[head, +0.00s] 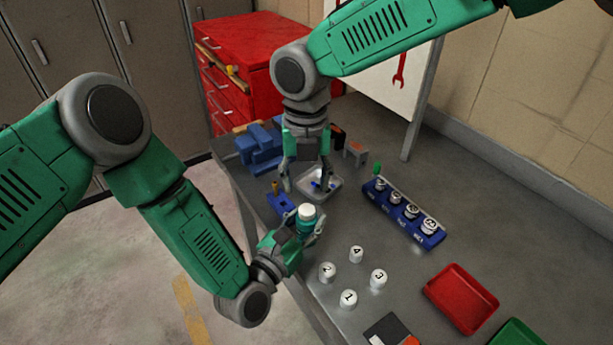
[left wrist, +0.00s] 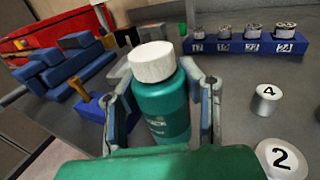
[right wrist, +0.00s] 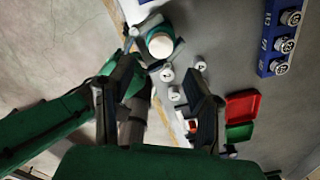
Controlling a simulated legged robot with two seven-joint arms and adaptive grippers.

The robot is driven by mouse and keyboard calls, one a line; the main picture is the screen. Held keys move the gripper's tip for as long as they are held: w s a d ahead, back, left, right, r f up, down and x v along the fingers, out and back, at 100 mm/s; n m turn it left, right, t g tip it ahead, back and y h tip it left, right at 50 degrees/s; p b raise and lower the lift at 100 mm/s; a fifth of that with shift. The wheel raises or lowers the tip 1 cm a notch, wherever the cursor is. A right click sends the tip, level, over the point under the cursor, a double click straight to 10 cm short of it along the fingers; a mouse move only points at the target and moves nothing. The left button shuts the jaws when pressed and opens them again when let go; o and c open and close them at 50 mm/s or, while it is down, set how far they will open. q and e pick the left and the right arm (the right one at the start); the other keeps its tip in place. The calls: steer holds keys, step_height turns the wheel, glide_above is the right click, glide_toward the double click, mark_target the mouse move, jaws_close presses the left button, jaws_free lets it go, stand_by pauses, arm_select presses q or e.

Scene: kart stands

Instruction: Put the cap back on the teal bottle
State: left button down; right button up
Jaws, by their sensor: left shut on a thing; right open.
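The teal bottle (head: 304,228) is upright in my left gripper (head: 300,238), whose fingers are shut around its body. It also shows in the left wrist view (left wrist: 163,108). The white cap (left wrist: 152,61) sits on top of the bottle; I cannot tell how tightly it is on. The cap also shows in the head view (head: 307,211) and the right wrist view (right wrist: 160,45). My right gripper (head: 307,186) is open and empty, just behind and above the bottle. Its fingers are apart from the cap.
A small grey tray (head: 332,191) with blue bits lies behind the bottle. A blue rack (head: 378,203) with numbered pieces stands at right. Several numbered white cylinders (head: 349,299) stand in front, near a red tray (head: 460,299). Blue blocks (head: 262,150) lie at back left.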

mark_target(306, 209)
steer(key=shift+w+r+n, duration=0.1)
steer(key=shift+n, duration=0.7)
step_height(306, 209, down, 8)
steer(key=shift+f, duration=0.1)
jaws_close()
